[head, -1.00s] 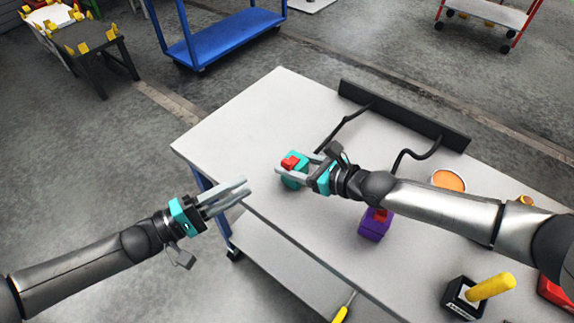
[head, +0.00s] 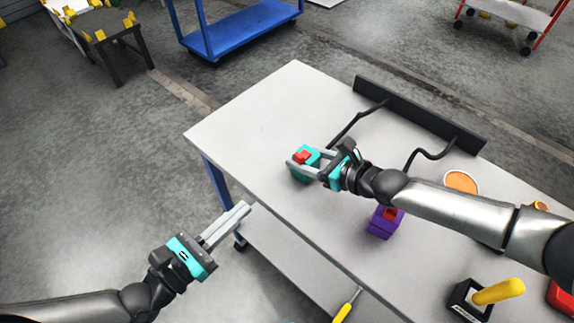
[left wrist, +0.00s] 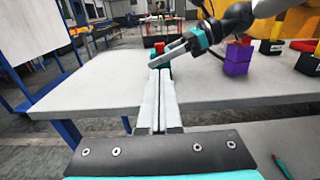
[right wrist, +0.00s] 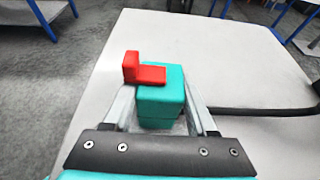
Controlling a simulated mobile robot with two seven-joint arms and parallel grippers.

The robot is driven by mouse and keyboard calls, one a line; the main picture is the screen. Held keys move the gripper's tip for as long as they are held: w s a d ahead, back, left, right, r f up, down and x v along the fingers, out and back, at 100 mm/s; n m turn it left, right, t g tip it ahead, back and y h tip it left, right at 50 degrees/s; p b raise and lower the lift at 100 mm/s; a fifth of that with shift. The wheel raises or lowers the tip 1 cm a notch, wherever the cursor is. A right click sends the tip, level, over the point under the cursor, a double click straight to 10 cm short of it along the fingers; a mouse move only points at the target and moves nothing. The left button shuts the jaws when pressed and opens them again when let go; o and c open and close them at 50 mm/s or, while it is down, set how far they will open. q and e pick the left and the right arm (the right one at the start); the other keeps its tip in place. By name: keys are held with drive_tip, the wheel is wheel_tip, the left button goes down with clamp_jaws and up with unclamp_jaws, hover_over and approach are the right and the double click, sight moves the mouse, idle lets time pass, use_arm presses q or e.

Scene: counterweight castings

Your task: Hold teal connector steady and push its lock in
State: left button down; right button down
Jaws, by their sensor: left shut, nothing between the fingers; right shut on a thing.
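The teal connector (head: 312,155) stands on the table near its left end, with a red lock (head: 301,157) on its top. In the right wrist view the teal block (right wrist: 160,103) sits between my fingers and the red L-shaped lock (right wrist: 145,73) sticks out past its left side. My right gripper (head: 309,168) is shut on the connector. My left gripper (head: 244,208) is shut and empty, off the table's front edge. In the left wrist view its fingers (left wrist: 160,100) point toward the connector (left wrist: 158,61); the red lock (left wrist: 159,47) shows above it.
A purple connector with a red lock (head: 383,223) stands to the right on the table (head: 250,130). A black rail (head: 420,115) with dark cables runs along the back. An orange-topped round container (head: 461,182) and a yellow-handled tool (head: 498,292) are further right.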

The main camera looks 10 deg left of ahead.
sight(296, 158)
use_arm(q)
drive_tip(key=x, duration=1.3)
drive_tip(key=shift+w+d, duration=0.25)
drive_tip(key=shift+w, duration=0.2)
drive_tip(key=shift+d, duration=0.1)
drive_tip(key=shift+x, duration=1.3)
use_arm(e)
drive_tip(key=shift+s+a, duration=0.1)
drive_tip(key=shift+s+a+f, duration=0.1)
drive_tip(key=shift+s+a, duration=0.1)
use_arm(q)
drive_tip(key=v, duration=1.4)
use_arm(e)
drive_tip(key=shift+w+d, duration=0.3)
drive_tip(key=shift+d, duration=0.05)
